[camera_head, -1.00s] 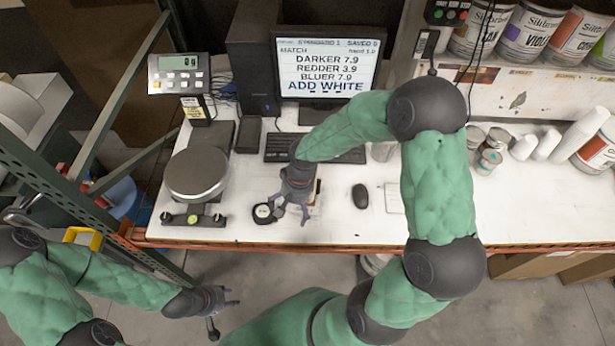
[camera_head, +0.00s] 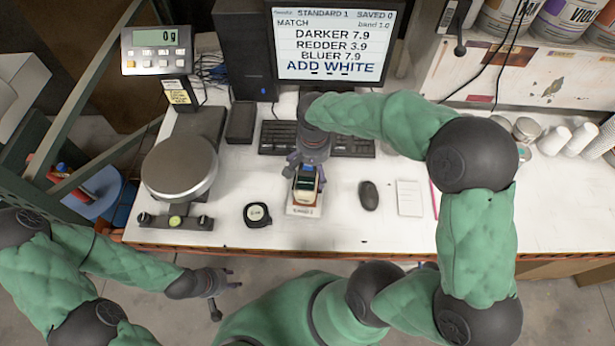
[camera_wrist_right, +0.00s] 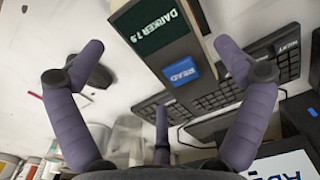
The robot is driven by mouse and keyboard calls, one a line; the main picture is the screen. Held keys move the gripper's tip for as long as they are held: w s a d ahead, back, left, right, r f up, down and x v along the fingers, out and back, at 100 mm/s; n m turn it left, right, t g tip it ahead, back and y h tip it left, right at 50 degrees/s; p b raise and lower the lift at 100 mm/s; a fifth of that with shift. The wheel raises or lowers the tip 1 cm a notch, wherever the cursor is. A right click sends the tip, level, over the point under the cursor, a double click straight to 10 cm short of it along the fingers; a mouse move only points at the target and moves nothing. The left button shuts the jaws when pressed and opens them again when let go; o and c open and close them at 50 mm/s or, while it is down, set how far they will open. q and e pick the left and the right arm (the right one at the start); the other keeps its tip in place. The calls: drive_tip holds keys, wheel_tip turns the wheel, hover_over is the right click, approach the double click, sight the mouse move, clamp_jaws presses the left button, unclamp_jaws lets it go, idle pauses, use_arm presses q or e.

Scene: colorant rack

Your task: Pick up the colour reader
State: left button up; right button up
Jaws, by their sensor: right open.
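The colour reader (camera_head: 305,190) is a small dark box on the white bench, in front of the keyboard, by a small labelled card (camera_head: 303,210). In the right wrist view the reader (camera_wrist_right: 163,45) shows a dark green screen reading DARKER 7.9 and a blue READ button. My right gripper (camera_head: 306,168) is open and comes down over the reader's far end. In the wrist view its fingers stand apart, one to each side of the reader, with gaps showing. My left gripper (camera_head: 236,278) is empty, low in front of the bench, with its fingertips apart.
A round black puck (camera_head: 257,214) lies left of the reader and a mouse (camera_head: 368,195) lies right. A scale (camera_head: 180,166) stands further left. The keyboard (camera_head: 275,138) and monitor (camera_head: 325,45) are behind. A paper pad (camera_head: 409,198) lies right of the mouse.

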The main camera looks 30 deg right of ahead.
drive_tip(key=shift+w+f+b, duration=0.2)
drive_tip(key=shift+f+b, duration=0.1)
drive_tip(key=shift+f, duration=2.9)
drive_tip(key=c, duration=1.5)
drive_tip(key=shift+r, duration=0.15)
